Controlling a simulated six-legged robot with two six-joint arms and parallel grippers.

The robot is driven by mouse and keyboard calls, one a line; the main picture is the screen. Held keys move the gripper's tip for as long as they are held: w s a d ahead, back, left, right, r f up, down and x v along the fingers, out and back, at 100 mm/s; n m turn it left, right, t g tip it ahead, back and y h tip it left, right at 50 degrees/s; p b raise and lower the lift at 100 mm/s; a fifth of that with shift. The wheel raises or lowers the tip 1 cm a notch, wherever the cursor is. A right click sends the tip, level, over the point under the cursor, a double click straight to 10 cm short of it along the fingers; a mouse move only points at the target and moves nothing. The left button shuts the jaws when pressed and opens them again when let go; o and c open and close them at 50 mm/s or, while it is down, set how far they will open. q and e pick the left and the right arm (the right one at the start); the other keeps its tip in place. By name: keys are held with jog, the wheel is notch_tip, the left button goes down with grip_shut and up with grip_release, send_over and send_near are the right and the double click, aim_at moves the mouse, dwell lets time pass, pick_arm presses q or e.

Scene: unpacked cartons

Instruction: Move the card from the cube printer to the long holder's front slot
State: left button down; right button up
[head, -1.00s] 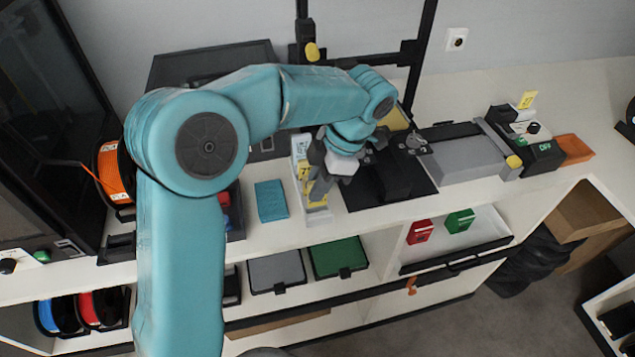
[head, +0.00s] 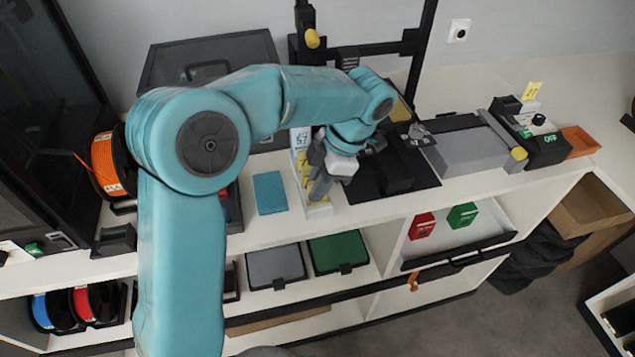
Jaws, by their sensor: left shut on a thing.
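The long holder (head: 298,142) is a narrow white strip on the worktop, running from back to front, with yellow cards (head: 306,183) along it. My left gripper (head: 318,188) reaches down over the front part of this holder. Its fingers are shut on a card, which is mostly hidden by the fingers. I cannot tell whether that card is in the front slot or just above it. Another yellow card (head: 533,90) stands upright on a black and white device at the right. I cannot tell which device is the cube printer. My right gripper is not in view.
A blue flat block (head: 270,193) lies left of the holder. A black mat (head: 375,190) with a dark block is close on its right, and a grey box (head: 470,152) stands further right. An orange tray (head: 580,141) sits near the right end. Shelves are below.

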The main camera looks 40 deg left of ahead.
pick_arm(q)
jog(key=shift+f, duration=0.25)
jog(key=c, duration=1)
grip_release()
jog(key=p+v, duration=0.3)
jog(key=v, duration=1.3)
jog(key=shift+r, duration=0.25)
jog(key=shift+s, duration=0.1)
